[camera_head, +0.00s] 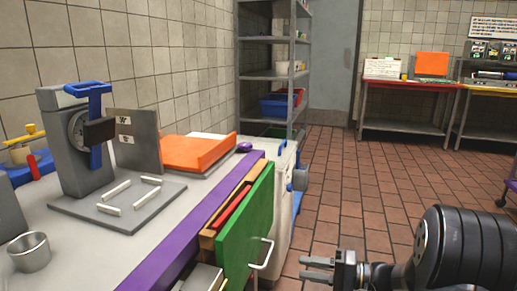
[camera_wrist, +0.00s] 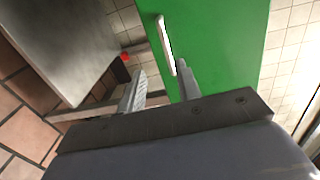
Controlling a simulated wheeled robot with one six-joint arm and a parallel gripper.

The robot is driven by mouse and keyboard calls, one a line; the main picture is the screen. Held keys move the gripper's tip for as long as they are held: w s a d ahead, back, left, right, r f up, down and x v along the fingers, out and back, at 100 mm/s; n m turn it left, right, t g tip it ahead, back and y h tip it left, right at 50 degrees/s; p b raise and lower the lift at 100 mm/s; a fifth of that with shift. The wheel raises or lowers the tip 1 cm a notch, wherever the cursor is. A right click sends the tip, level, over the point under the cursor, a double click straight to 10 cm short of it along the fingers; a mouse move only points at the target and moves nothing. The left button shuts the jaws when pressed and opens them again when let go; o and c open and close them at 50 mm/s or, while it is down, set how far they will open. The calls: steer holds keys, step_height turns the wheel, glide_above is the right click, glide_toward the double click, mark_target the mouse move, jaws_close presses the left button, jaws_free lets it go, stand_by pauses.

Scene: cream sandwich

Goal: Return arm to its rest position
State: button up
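My gripper (camera_head: 303,268) is at the lower right of the head view. Its two fingers are apart with nothing between them. In the wrist view, the fingers (camera_wrist: 160,83) also show spread, pointing toward a green panel. The green panel (camera_head: 247,232) is the front of a drawer pulled out from the counter. Its pale handle (camera_head: 264,254) appears left of my fingertips, with a gap between them in the head view. The handle also shows just beyond the fingers in the wrist view (camera_wrist: 165,44).
The purple-edged counter (camera_head: 205,211) carries a grey press (camera_head: 67,150), an orange board (camera_head: 197,153), pale sticks and a metal cup (camera_head: 30,253). A grey shelf (camera_head: 270,75) stands behind. Tables line the back wall. The tiled floor (camera_head: 350,190) between is mostly clear.

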steer(key=r+b+x, duration=0.1)
steer(key=b+x, duration=0.1)
steer(key=x, duration=0.6)
steer(key=s+d+r+g+h+p, duration=0.1)
steer(key=s+d+r+h+p, duration=0.25)
steer(key=d+r+p, duration=0.8)
step_height(320, 180, up, 13)
steer(key=g+h+p, duration=0.3)
steer(key=h+p, duration=0.6)
steer(key=p, duration=1.7)
steer(key=shift+f+h, duration=0.25)
steer(key=shift+h, duration=0.1)
steer(key=shift+s+a, duration=0.1)
steer(key=shift+a, duration=0.05)
